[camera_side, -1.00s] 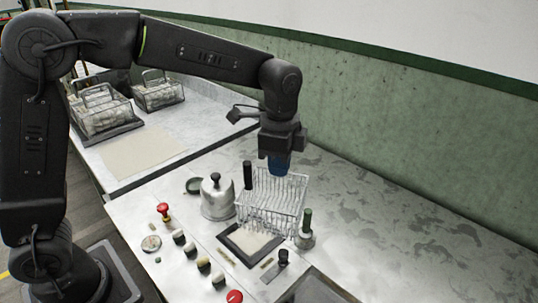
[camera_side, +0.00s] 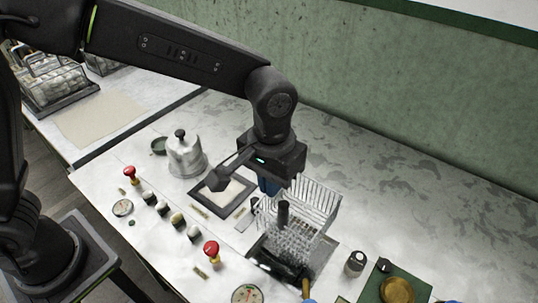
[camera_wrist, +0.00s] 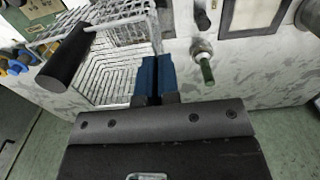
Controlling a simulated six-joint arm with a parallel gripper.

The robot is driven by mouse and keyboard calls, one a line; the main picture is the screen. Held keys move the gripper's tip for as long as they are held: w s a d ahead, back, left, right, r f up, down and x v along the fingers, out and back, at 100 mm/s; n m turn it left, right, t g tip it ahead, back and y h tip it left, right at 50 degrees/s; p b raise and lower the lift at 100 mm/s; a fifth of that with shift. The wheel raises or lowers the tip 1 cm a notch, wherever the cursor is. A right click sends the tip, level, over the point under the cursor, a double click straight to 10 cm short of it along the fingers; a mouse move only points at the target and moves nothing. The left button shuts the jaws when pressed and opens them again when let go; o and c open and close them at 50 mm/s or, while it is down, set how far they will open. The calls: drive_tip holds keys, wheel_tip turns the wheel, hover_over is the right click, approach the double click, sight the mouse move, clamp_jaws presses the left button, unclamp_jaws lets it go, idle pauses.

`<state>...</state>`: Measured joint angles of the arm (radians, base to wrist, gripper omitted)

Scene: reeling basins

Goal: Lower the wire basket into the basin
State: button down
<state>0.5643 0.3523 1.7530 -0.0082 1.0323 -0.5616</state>
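The wire basket (camera_side: 312,203) hangs over the sunken basin (camera_side: 326,257) in the side view and looks tilted. It carries a black upright handle (camera_side: 283,214). My gripper (camera_side: 268,186) has its blue fingers at the basket's back-left rim. In the wrist view the basket (camera_wrist: 108,75) is left of the fingers, with its black handle (camera_wrist: 64,62) crossing it. The fingers (camera_wrist: 153,78) are nearly together on the basket's edge wires. The basket hides most of the basin, so I cannot tell how far its bottom is inside.
A metal kettle (camera_side: 185,155), a framed pad (camera_side: 206,208) and a row of knobs with a red button (camera_side: 211,250) stand to the left. A small dark-topped weight (camera_side: 356,262) and a green board with a brass disc (camera_side: 397,291) are at right. The back right counter is clear.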

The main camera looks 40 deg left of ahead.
drive_tip(key=shift+f, duration=8.3)
drive_tip(key=shift+f, duration=0.3)
drive_tip(key=shift+f, duration=0.25)
drive_tip(key=c, duration=1.8)
unclamp_jaws()
drive_tip(key=o, duration=0.5)
drive_tip(key=shift+a, duration=0.1)
drive_tip(key=shift+c, duration=0.2)
drive_tip(key=shift+o, duration=0.6)
drive_tip(key=shift+r, duration=0.1)
